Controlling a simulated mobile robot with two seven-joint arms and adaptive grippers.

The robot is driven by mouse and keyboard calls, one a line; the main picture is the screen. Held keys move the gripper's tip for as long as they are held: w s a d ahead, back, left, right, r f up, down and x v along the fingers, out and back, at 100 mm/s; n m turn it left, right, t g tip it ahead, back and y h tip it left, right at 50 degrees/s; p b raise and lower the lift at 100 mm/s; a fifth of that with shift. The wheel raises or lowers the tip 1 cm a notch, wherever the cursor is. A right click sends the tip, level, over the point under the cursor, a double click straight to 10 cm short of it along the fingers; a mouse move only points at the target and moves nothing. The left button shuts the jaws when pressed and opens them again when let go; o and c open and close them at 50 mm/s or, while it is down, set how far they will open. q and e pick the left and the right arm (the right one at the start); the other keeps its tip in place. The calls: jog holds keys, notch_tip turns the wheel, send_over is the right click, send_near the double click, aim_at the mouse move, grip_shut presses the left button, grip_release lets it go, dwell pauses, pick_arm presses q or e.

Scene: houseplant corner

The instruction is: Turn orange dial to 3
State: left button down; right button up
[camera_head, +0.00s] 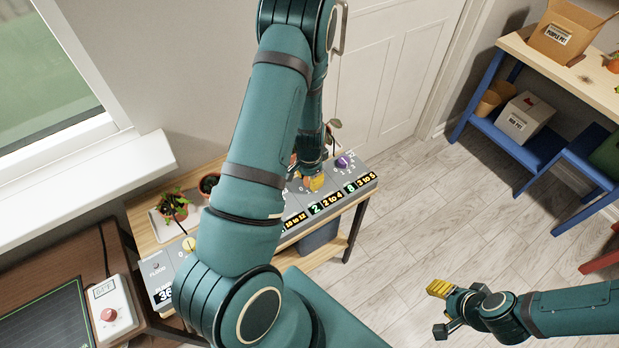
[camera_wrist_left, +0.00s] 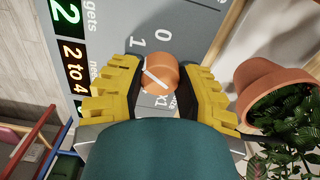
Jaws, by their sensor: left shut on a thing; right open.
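The orange dial (camera_wrist_left: 161,78) sits on a grey panel (camera_wrist_left: 108,18) in the left wrist view. A white line crosses its face, slanting from upper left to lower right. The marks 0 and 1 show above it; the other marks are mostly hidden by my gripper. My left gripper (camera_wrist_left: 160,72) is shut on the dial, one yellow finger on each side. In the head view my left gripper (camera_head: 313,182) is at the panel and my arm hides much of it; the orange dial is not clear there. My right gripper (camera_head: 441,309) is open and empty above the floor.
A purple dial (camera_head: 344,162) and a yellow dial (camera_head: 189,244) are on the same panel. A terracotta pot (camera_wrist_left: 275,88) with a plant stands close beside my left gripper. Blue shelving (camera_head: 520,150) stands at right.

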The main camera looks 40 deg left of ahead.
aim_at(309, 179)
pick_arm(q)
jog(key=n, duration=0.3)
jog(key=shift+n, duration=0.3)
jog(key=n, duration=0.3)
jog(key=shift+n, duration=0.3)
jog(key=n, duration=0.6)
jog(key=shift+f+n, duration=0.1)
jog(key=shift+n, duration=0.3)
jog(key=shift+s, duration=0.1)
jog(key=c, duration=0.5)
grip_release()
notch_tip(309, 179, up, 12)
jog(key=shift+r, duration=0.1)
